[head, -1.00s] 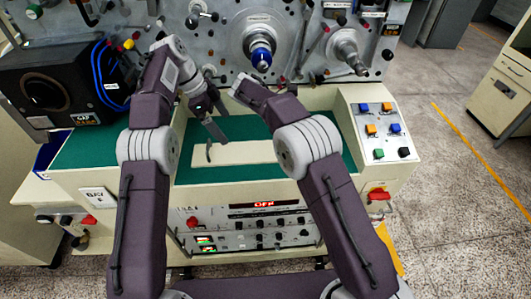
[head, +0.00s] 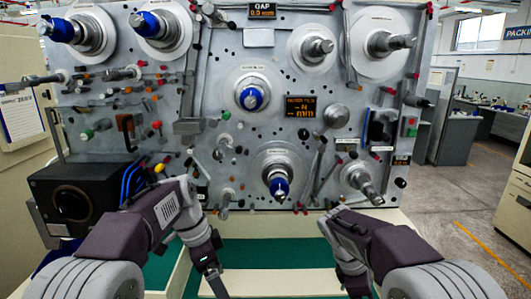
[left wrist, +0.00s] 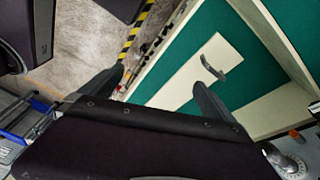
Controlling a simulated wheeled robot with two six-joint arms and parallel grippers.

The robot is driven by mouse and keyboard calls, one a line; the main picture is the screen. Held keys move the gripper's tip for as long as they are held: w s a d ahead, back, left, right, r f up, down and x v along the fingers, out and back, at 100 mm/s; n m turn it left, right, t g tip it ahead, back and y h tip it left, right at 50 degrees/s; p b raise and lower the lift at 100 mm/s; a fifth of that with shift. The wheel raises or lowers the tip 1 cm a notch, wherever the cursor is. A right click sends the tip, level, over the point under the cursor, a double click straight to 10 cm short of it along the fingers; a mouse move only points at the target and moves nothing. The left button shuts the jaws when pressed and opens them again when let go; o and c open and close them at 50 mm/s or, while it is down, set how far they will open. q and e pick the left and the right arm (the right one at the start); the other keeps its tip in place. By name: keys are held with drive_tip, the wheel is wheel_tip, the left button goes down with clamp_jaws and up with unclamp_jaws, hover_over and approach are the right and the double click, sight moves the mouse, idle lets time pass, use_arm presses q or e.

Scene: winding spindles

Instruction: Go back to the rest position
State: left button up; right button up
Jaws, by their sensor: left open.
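My left gripper (head: 211,277) hangs over the green worktop at the front of the machine in the head view. In the left wrist view it is open (left wrist: 160,77), its two dark fingers apart with nothing between them. My right gripper (head: 356,282) points down over the right part of the worktop at the bottom of the head view. It is small and partly cut off, so its jaws cannot be made out. The winding machine's grey panel (head: 225,55) stands upright in front, away from both grippers.
Spindles with pale discs, including a blue-capped central spindle (head: 251,98), stick out from the panel. A black box (head: 73,200) stands at left. A cream plate (left wrist: 190,75) with a small dark curved piece (left wrist: 213,67) lies on the green surface (left wrist: 235,75). Floor is open at right.

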use_arm(q)
drive_tip(key=s+a+f+n+t+y, duration=0.1)
drive_tip(key=s+a+f+n, duration=0.5)
drive_tip(key=s+f+n, duration=0.7)
wheel_tip(320, 180, down, 3)
drive_tip(key=s+y, duration=0.1)
drive_tip(key=s, duration=0.1)
drive_tip(key=shift+s+n+y, duration=0.3)
drive_tip(key=shift+s+y, duration=0.05)
drive_tip(key=shift+y, duration=0.05)
use_arm(e)
drive_tip(key=s+a+f+m+t+y, duration=0.1)
drive_tip(key=s+a+f+m+y, duration=0.4)
drive_tip(key=s+f+m, duration=0.6)
drive_tip(key=s+a+m, duration=0.1)
drive_tip(key=a+m, duration=0.1)
drive_tip(key=m, duration=0.2)
drive_tip(key=shift+s+f, duration=0.25)
drive_tip(key=shift+f, duration=0.05)
drive_tip(key=shift+a, duration=0.1)
